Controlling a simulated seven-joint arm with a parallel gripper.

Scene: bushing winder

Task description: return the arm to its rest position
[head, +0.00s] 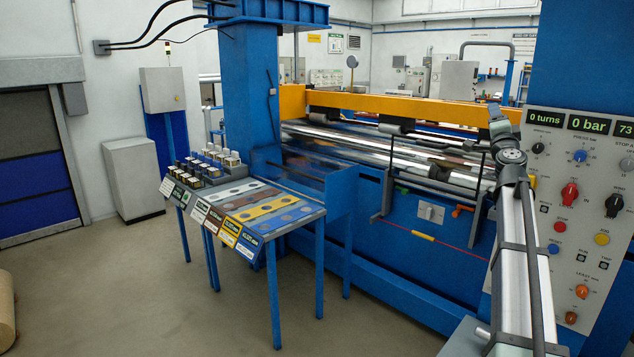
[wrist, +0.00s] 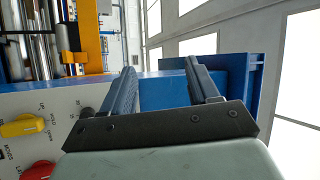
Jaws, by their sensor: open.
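My gripper (wrist: 161,70) shows in the wrist view with its two dark fingers spread apart. Nothing is between them. Behind the fingers are a blue column or beam and the bright ceiling. In the head view my arm rises from the bottom right in front of the control panel (head: 584,215). Its upper end is level with the panel's displays, at the panel's left edge. I cannot make out the fingers clearly there. The panel also shows in the wrist view (wrist: 62,108), left of the fingers, with a yellow and a red knob.
The winder's blue body (head: 435,255) and steel rollers (head: 400,165) lie behind and left of my arm. A blue-legged table (head: 277,250) with coloured plates and small blocks stands left of centre. The floor (head: 130,290) at lower left is mostly clear. The displays read 0 turns and 0 bar.

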